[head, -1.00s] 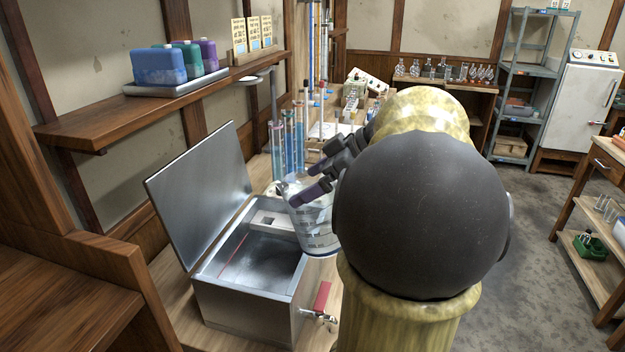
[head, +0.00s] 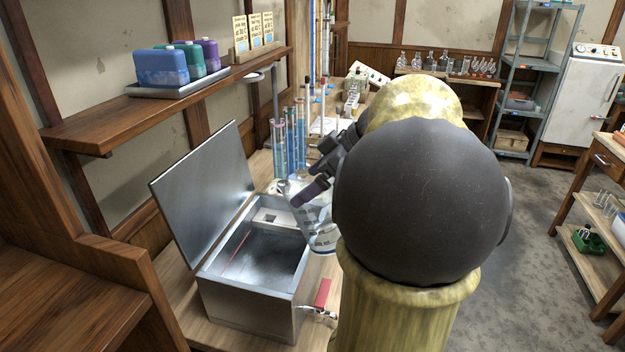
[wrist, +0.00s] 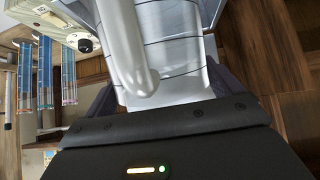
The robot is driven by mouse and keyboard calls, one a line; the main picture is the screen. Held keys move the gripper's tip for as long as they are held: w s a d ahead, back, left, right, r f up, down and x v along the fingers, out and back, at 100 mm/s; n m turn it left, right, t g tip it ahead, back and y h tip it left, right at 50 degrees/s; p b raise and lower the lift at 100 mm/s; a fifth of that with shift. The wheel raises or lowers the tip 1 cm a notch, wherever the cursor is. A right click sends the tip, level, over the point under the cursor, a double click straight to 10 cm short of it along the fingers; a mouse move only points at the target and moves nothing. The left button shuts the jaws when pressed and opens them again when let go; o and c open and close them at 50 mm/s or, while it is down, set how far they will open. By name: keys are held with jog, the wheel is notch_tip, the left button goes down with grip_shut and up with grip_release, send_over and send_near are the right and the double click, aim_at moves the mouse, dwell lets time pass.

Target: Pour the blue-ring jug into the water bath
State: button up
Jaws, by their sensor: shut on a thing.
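The water bath (head: 245,312) is a metal box with its hinged lid (head: 205,192) standing open at the left. Its inside looks grey and shiny; I cannot tell the water level. The jug (head: 322,236) is clear with dark graduation marks, tilted with its mouth to the left, by the bath's back right corner. No blue ring can be made out. My gripper (head: 312,182) is shut on the jug, and my arm hides its right side. In the wrist view the jug body (wrist: 183,65) and its pale handle (wrist: 122,45) are between the fingers. No stream is visible.
Tall blue-filled cylinders (head: 290,140) stand just behind the bath. A red-handled tap (head: 322,293) juts from the bath's right side. A wooden shelf (head: 95,128) above carries coloured bottles (head: 160,68) on a tray.

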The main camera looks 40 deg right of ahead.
jog(key=shift+r, duration=0.45)
dwell(0.4)
jog(key=shift+w+a+f+g+h+p, duration=0.2)
jog(key=shift+g+h+p, duration=0.4)
jog(key=shift+p, duration=0.6)
dwell(1.7)
jog(key=shift+w+g+p, duration=0.2)
jog(key=shift+g+p, duration=0.2)
dwell(0.8)
jog(key=shift+s+a, duration=0.1)
jog(key=shift+s, duration=0.05)
jog(key=shift+w+a+f+g+h+p, duration=0.15)
jog(key=shift+w+f+g+h+p, duration=0.15)
jog(key=shift+g+h+p, duration=0.45)
dwell(2.1)
